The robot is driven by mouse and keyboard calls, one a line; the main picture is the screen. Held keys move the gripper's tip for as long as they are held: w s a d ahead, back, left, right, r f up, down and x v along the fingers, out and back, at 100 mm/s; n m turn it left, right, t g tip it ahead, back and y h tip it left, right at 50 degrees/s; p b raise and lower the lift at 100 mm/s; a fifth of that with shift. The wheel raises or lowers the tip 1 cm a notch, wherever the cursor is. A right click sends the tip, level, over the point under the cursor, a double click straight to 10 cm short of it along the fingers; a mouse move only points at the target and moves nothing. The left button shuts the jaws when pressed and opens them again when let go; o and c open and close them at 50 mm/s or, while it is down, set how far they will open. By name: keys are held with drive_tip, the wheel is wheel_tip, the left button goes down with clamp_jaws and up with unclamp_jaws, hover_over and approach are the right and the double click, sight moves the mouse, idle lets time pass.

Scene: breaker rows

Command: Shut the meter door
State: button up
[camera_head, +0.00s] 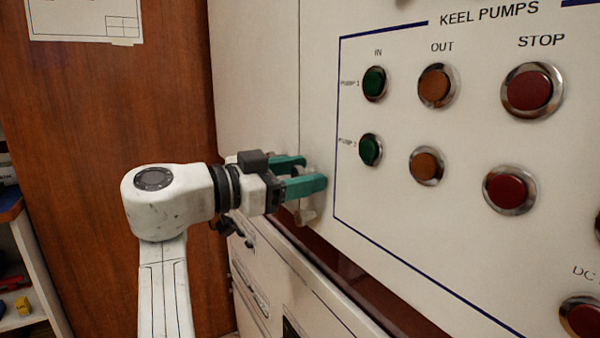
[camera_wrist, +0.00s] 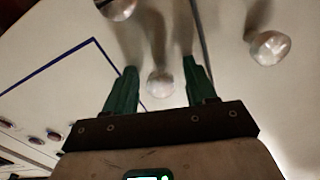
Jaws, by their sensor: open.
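No door is labelled as the meter door, and I cannot tell for sure which panel it is. A white panel (camera_head: 252,70) stands left of a thin vertical seam beside the pump panel and looks nearly flush with it. My gripper (camera_head: 314,172) is open at this seam, its green fingers pointing right. In the wrist view my gripper (camera_wrist: 159,68) has a round pale knob (camera_wrist: 160,84) between its spread fingers; contact cannot be told. Another knob (camera_wrist: 270,48) is to the right, across the seam, and one (camera_wrist: 117,8) is at the top.
The pump panel (camera_head: 465,65), labelled KEEL PUMPS, carries green, orange and red buttons right of my gripper. White cabinet fronts (camera_head: 275,275) are below. A brown wooden panel (camera_head: 110,90) stands behind my arm, and a shelf (camera_head: 25,275) with small items is at far left.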

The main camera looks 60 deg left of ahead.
drive_tip(key=s, duration=1)
drive_tip(key=shift+s+a+p, duration=0.3)
drive_tip(key=shift+a+p, duration=0.15)
